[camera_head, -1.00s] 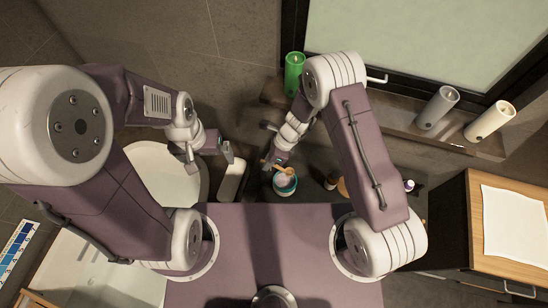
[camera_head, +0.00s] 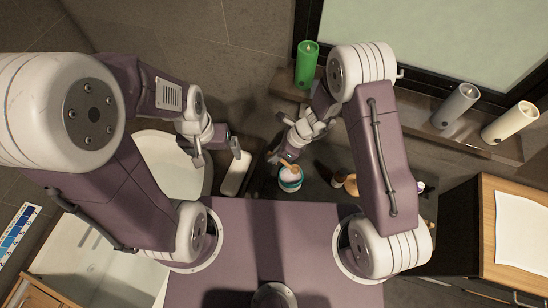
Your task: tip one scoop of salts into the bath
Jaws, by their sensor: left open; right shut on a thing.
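A teal jar (camera_head: 291,184) with pale salts in its open top stands on the dark counter, centre. My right gripper (camera_head: 281,157) is shut on a small wooden scoop (camera_head: 289,167), just above or at the jar's mouth. I cannot tell whether the scoop touches the salts or holds any. A white rounded basin (camera_head: 158,150) lies behind the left arm, partly hidden. A white tub-like surface (camera_head: 90,250) shows at the lower left. I cannot tell which is the bath.
A white oblong thing (camera_head: 236,177) lies between basin and jar. Small bottles (camera_head: 350,184) stand right of the jar, partly behind my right arm. Green (camera_head: 307,65), grey (camera_head: 455,106) and cream (camera_head: 511,122) candles stand on the back ledge. A wooden-topped cabinet (camera_head: 489,220) is at right.

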